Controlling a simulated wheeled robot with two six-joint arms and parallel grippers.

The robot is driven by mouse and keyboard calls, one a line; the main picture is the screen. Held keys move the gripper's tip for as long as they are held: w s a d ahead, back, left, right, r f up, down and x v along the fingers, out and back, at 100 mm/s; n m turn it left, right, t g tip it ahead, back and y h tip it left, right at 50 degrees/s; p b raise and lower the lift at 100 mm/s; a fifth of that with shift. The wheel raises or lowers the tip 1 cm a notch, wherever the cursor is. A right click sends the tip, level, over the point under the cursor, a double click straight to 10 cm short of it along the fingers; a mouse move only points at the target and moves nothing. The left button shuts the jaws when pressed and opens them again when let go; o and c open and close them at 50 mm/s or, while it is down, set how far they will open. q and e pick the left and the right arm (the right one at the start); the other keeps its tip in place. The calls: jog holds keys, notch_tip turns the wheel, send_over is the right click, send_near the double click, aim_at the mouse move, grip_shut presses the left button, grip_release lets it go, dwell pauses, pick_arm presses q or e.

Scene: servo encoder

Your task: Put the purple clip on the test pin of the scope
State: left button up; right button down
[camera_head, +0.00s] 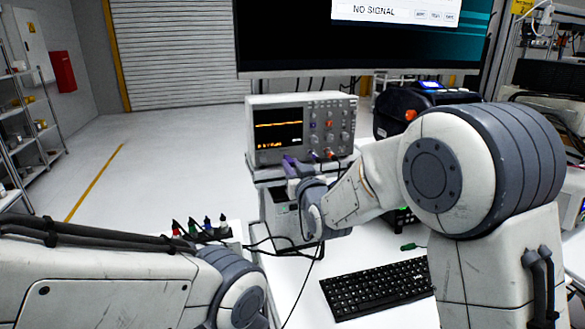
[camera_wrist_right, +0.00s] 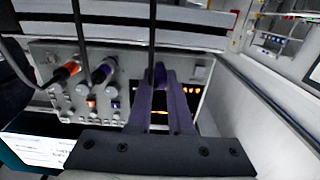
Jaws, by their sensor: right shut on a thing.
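My right gripper (camera_wrist_right: 160,82) is shut on the purple clip (camera_wrist_right: 160,74), with a dark cable running up from it in the right wrist view. In the head view my right gripper (camera_head: 291,171) is at the lower front of the scope (camera_head: 338,110), small and partly blocked by my wrist. The scope's front panel (camera_wrist_right: 100,105) lies just beyond the fingers in the right wrist view. I cannot make out the test pin, nor whether the clip touches it. My left arm crosses the lower left; its gripper is out of the picture.
An orange-ended plug (camera_wrist_right: 66,72) and a purple-ended plug (camera_wrist_right: 104,72) sit in the scope's panel beside the fingers. A row of coloured clips (camera_head: 205,229) stands at the left. A keyboard (camera_head: 377,289) lies in front. Black cables hang by the scope's stand.

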jog(key=shift+w, duration=0.1)
dwell(0.5)
jog(key=c, duration=0.8)
grip_release()
jog(key=shift+o, duration=0.2)
jog(key=b+v, duration=0.2)
jog(key=v, duration=0.5)
jog(key=shift+b, duration=0.4)
jog(key=shift+r, duration=0.1)
